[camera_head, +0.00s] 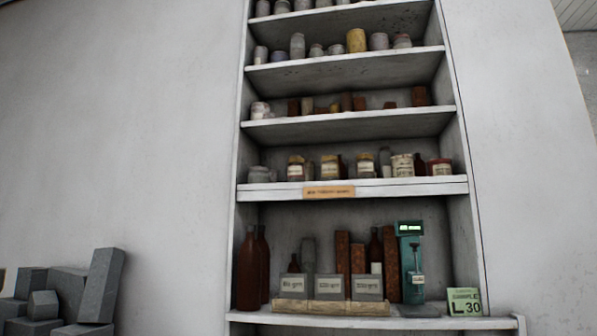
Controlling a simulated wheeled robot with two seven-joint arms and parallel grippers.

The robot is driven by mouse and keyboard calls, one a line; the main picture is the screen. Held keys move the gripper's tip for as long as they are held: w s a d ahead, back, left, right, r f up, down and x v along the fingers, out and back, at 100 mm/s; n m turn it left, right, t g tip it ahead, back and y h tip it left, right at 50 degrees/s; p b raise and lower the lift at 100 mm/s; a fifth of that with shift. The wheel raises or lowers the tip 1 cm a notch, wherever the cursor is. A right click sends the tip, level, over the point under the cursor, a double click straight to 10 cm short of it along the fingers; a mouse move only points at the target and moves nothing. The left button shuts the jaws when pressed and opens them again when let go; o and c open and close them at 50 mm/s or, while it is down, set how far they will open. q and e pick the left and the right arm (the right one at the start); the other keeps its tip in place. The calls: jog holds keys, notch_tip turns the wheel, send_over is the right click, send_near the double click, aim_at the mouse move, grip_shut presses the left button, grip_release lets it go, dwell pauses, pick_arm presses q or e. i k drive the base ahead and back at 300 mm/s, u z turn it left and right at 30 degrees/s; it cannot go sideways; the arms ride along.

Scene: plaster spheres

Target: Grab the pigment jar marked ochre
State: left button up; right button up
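A row of labelled jars stands on the shelf (215,187) just below the middle of the built-in shelving. They include a left jar (296,168), a middle jar (330,168) and a right jar (366,166), each with a pale label and yellowish contents or lid. A wider pale jar (402,166) and a dark reddish jar (440,168) stand further right. The label writing is too small to read, so I cannot tell which jar is marked ochre. An orange tag (330,192) is on the shelf edge below them. Neither of my grippers is in view.
Below are brown bottles (248,270), labelled grey boxes (328,287) in a low tray (330,308), a green device (411,265) and a green card (465,302). Higher shelves hold small jars. Grey blocks (70,290) are stacked at lower left.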

aim_at(330, 169)
jog(key=z, duration=0.45)
jog(key=k, duration=0.2)
jog(key=u, duration=1.3)
jog(key=i, duration=1.2)
jog(key=z, duration=0.85)
